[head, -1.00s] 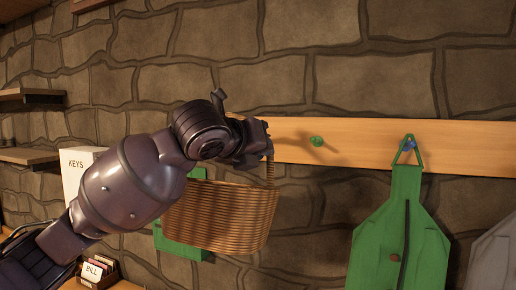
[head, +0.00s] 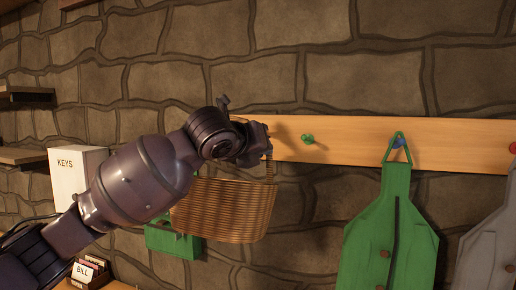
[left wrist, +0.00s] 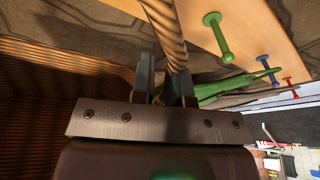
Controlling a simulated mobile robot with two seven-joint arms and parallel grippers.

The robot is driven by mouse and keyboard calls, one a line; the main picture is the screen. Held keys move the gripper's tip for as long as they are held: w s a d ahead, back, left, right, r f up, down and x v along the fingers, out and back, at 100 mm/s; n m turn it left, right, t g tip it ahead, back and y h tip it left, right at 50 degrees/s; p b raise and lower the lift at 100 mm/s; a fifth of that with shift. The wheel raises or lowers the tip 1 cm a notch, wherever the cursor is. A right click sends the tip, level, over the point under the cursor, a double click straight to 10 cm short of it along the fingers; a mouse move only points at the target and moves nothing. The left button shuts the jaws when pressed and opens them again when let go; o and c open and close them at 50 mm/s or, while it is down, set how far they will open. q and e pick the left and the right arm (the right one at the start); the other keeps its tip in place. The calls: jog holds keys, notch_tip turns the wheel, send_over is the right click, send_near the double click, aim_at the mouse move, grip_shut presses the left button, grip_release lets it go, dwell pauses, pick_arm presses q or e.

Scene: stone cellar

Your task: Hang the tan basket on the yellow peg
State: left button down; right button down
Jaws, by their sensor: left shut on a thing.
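The tan wicker basket (head: 222,212) hangs upright from my left gripper (head: 265,150), in front of the wall. My left gripper is shut on the basket's handle; the handle (left wrist: 170,30) passes between the fingers (left wrist: 165,85) in the left wrist view. The basket body (left wrist: 50,85) fills the left of that view. The gripper is in front of the wooden peg rail (head: 455,145), left of the green peg (head: 307,138). No yellow peg shows; my gripper and arm cover the rail's left part. My right gripper is not in view.
A green apron (head: 390,235) hangs on the blue peg (head: 398,141), with a grey garment (head: 490,245) farther right by a red peg (head: 513,148). A green item (head: 165,240) is partly behind the basket. A white KEYS box (head: 75,175) stands left.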

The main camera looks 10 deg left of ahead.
pick_arm(q)
jog(key=shift+w+d+f, duration=0.15)
jog(key=shift+w+f, duration=0.35)
jog(key=shift+w, duration=0.4)
jog(key=shift+w+d+f, duration=0.2)
jog(key=shift+w+f, duration=0.3)
jog(key=shift+w, duration=0.4)
jog(key=shift+w+d+f, duration=0.15)
jog(key=shift+w+f, duration=0.35)
jog(key=shift+w, duration=0.4)
jog(key=c, duration=1)
grip_release()
jog(key=shift+c, duration=0.2)
jog(key=shift+s, duration=0.1)
